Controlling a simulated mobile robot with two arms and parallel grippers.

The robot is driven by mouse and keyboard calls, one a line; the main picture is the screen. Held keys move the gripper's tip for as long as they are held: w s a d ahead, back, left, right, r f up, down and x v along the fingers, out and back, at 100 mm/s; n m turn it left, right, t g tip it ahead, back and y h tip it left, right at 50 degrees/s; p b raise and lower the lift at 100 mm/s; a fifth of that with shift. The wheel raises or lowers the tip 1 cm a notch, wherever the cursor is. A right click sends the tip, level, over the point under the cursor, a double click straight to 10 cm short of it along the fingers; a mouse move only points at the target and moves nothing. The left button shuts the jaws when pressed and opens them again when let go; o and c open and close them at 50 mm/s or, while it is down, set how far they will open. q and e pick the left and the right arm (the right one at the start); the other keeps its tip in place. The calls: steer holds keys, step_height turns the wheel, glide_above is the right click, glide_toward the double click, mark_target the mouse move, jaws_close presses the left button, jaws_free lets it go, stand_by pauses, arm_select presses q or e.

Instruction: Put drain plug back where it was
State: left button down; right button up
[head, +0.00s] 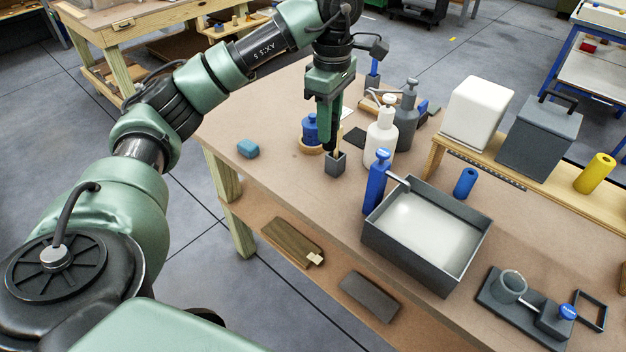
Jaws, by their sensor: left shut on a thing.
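My left gripper (332,122) points straight down over the workbench (270,115). It is shut on a slim thing that is mostly hidden by the fingers. A thin tan stick (338,143) shows at the fingertips, just above or inside a small dark grey square cup (336,164); I cannot tell whether it belongs to the held thing. I cannot pick out the drain plug for certain. A grey tray with a pale inside (372,240) stands right of the cup. My right gripper is not in view.
Close by are a blue container (310,127), a white pump bottle (381,135), a grey bottle (407,115) and a blue bottle (376,182). A wooden shelf (480,163) holds white and grey canisters. The bench's front left is mostly clear.

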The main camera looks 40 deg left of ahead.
mark_target(329, 149)
arm_select(q)
steer(key=f, duration=0.6)
steer(key=shift+s+d+f, duration=0.1)
steer(key=shift+s+d, duration=0.05)
steer(key=shift+d, duration=0.1)
step_height(329, 149, down, 9)
steer(key=shift+a+f+p, duration=0.1)
steer(key=shift+f+p, duration=0.1)
steer(key=shift+p, duration=0.75)
step_height(329, 149, down, 3)
steer(key=shift+f+p, duration=0.2)
steer(key=shift+p, duration=0.25)
steer(key=shift+f, duration=0.3)
steer(key=c, duration=1.1)
jaws_free()
steer(key=shift+c, duration=0.2)
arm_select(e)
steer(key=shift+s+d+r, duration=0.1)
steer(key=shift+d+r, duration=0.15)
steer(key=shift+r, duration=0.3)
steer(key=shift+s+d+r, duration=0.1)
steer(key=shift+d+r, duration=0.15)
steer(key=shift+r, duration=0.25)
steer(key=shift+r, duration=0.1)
